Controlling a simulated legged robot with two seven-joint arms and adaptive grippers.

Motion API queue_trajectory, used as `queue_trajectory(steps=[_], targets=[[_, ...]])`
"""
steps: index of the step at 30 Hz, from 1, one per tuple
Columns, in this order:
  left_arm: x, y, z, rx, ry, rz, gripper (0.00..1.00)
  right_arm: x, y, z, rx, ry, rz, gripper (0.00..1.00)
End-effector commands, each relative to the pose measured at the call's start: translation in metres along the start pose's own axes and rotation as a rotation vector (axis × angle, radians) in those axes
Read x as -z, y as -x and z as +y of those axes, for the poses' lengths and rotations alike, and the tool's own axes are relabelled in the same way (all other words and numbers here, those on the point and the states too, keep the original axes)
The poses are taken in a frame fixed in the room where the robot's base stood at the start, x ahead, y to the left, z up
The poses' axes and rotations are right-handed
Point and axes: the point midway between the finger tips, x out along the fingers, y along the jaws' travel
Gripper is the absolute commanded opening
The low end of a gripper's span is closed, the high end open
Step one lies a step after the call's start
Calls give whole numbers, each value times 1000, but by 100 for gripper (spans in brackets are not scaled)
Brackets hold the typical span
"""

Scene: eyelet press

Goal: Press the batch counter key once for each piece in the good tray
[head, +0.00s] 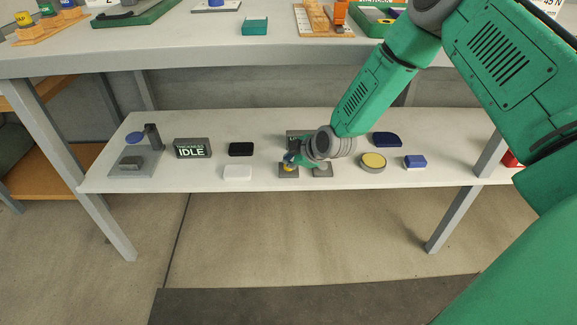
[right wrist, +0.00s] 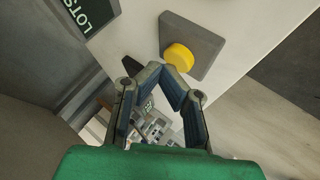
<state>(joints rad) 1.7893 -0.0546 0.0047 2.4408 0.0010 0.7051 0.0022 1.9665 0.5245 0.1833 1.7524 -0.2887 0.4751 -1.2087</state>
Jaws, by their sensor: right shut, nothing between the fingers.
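My right gripper (head: 293,159) is shut and empty, reaching down to the lower shelf. In the right wrist view its fingertips (right wrist: 166,68) meet just beside a round yellow key (right wrist: 179,57) on a grey block (right wrist: 203,41). I cannot tell whether they touch the key. The key also shows in the head view (head: 289,169), partly hidden by the gripper. A dark display (right wrist: 89,14) reading LOTS stands by the key; in the head view it is mostly behind my gripper. I cannot tell which tray is the good tray. My left gripper is not in view.
The lower shelf (head: 215,184) also holds an IDLE display (head: 192,148), a gauge stand (head: 153,137), black (head: 241,149) and white (head: 237,172) blocks, a round yellow-topped tin (head: 373,161) and blue items (head: 387,139).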

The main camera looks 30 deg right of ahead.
Motion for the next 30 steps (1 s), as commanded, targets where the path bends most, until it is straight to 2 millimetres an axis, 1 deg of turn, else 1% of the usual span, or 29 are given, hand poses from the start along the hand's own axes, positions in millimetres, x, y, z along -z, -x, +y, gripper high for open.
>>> queue_trajectory(steps=[30], targets=[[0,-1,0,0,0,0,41,-4,-6,-4,-1,-1,0,0]])
